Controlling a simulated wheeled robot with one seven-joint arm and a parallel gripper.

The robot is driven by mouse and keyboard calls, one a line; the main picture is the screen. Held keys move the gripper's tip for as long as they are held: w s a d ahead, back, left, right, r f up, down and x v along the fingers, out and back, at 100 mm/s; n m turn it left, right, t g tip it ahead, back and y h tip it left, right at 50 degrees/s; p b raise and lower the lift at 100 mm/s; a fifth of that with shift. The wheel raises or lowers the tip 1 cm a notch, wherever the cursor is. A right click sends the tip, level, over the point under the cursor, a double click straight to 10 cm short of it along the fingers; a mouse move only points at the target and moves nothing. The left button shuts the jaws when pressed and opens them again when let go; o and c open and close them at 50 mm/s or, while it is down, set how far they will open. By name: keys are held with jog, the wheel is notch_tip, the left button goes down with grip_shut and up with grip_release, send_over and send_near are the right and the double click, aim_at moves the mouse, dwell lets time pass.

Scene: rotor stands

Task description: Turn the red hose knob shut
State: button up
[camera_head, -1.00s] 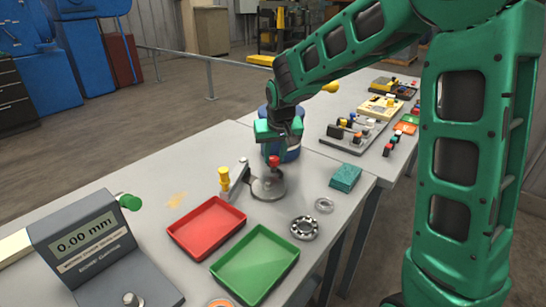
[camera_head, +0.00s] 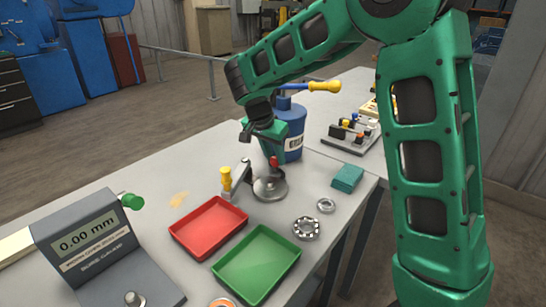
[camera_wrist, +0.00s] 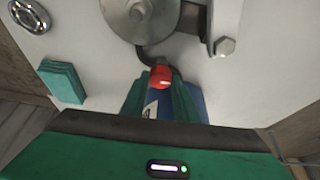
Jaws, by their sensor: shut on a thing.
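The red hose knob (camera_head: 274,162) is a small red cap above a round metal base on the near table. In the wrist view the knob (camera_wrist: 160,77) sits at the end of a dark curved hose (camera_wrist: 148,56) leading to the round metal body (camera_wrist: 140,14). My gripper (camera_head: 272,153) comes down over the knob from above. In the wrist view its green fingers (camera_wrist: 161,92) lie on both sides of the knob and are shut on it. The fingers hide part of the knob, so its exact turn angle cannot be told.
A blue bottle (camera_head: 293,150) with a yellow-handled lever stands just behind my gripper. A yellow-handled clamp (camera_head: 226,180) is left of the base. Red (camera_head: 190,243) and green (camera_head: 228,266) trays, a bearing (camera_head: 306,228), and teal pads (camera_head: 347,178) lie nearby.

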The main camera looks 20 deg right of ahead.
jog(key=shift+m, duration=0.4)
jog(key=o, duration=1.1)
jog(key=shift+c, duration=0.2)
jog(key=v, duration=1)
jog(key=shift+a+r, duration=0.2)
jog(key=shift+r, duration=0.15)
jog(key=shift+w, duration=0.1)
